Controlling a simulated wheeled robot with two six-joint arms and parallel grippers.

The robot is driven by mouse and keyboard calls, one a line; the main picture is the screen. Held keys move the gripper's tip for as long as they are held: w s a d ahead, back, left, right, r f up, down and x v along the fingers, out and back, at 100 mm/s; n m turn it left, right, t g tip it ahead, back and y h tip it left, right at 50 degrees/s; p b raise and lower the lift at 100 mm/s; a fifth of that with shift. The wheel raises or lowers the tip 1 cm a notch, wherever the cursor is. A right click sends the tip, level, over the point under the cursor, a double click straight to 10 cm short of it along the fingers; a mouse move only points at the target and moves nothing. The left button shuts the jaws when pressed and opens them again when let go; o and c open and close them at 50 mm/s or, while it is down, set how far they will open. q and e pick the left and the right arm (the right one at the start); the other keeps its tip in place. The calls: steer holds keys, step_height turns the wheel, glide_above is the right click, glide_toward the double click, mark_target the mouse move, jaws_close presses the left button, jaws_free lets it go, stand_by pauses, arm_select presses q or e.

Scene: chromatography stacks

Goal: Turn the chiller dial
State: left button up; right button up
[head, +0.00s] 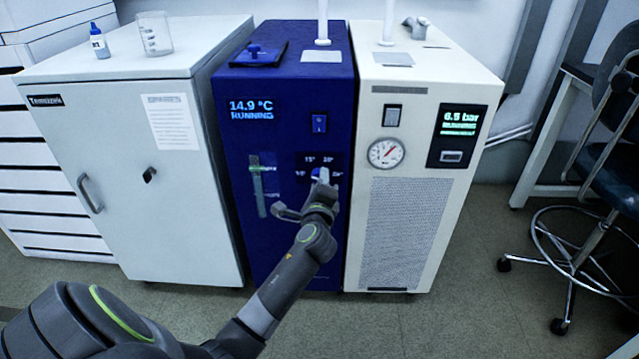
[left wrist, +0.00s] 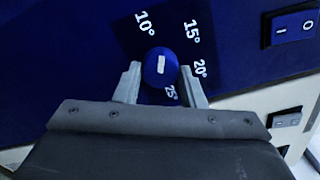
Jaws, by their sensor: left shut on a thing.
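The chiller is the dark blue cabinet (head: 284,100) in the middle of the head view, with a display (head: 251,110) reading 14.9 °C RUNNING. Its dial (left wrist: 160,68) is a round blue knob with a short white mark, on a dark plate printed 10°, 15°, 20° and 25°. I cannot tell which number the mark points at. My left gripper (head: 320,177) reaches the dial plate from the front and mostly hides the dial in the head view. In the left wrist view the left gripper (left wrist: 161,82) has a finger on each side of the knob, shut on it. My right gripper is not in view.
A blue rocker switch (head: 319,123) sits above the dial. A grey cabinet (head: 115,150) stands left, with a bottle (head: 99,44) and beaker (head: 155,36) on top. A white unit (head: 412,190) with a gauge (head: 386,153) stands right. A chair (head: 580,240) is far right.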

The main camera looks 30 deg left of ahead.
arm_select(q)
steer(key=n, duration=0.4)
steer(key=shift+n+b, duration=0.3)
steer(key=shift+n, duration=0.1)
stand_by(0.4)
steer(key=o, duration=1)
